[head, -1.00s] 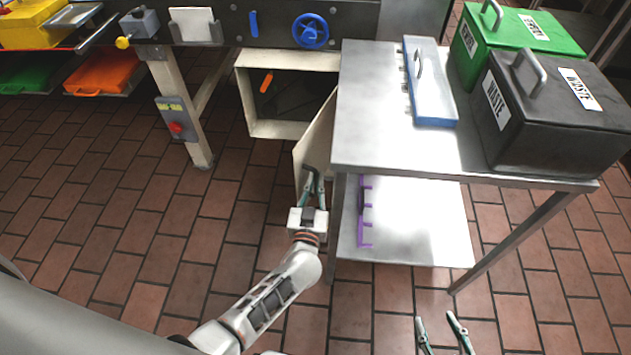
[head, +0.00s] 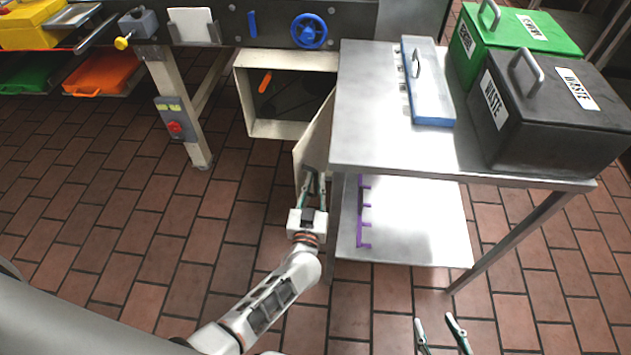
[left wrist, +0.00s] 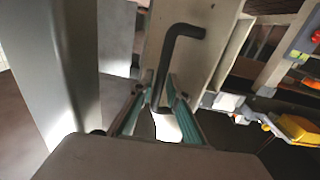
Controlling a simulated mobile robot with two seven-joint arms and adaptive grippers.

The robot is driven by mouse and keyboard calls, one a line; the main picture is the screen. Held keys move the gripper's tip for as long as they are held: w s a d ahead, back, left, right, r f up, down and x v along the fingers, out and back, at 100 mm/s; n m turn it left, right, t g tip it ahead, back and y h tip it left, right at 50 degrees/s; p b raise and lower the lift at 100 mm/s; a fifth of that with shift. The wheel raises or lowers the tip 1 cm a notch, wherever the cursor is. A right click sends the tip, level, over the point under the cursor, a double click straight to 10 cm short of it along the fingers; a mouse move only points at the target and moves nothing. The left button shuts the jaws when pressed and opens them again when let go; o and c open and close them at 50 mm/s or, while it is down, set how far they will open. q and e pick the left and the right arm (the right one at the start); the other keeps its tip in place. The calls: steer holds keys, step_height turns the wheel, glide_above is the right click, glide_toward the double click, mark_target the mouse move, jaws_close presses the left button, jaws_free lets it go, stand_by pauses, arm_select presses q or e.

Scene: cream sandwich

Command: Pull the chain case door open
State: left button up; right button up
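The chain case (head: 288,130) is a cream box under the machine, with its front open and a dark interior. Its cream door (head: 312,140) stands swung out toward me, beside the steel table's left side. The left wrist view shows the door's bent dark handle (left wrist: 168,60) on its face. My left gripper (head: 314,177) is at the lower part of the door. Its fingers are apart, with the lower end of the handle between them; contact is not clear. My right gripper (head: 436,322) is open and empty at the bottom of the head view.
The steel table (head: 375,140) stands close right of the door, carrying a blue board (head: 430,95), a black waste bin (head: 545,130) and a green bin (head: 535,40). A purple rack (head: 362,215) is on its lower shelf. Tiled floor left of the door is clear.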

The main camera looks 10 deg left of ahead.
arm_select(q)
steer(key=s, duration=0.7)
steer(key=shift+s+d, duration=0.15)
steer(key=shift+d, duration=0.25)
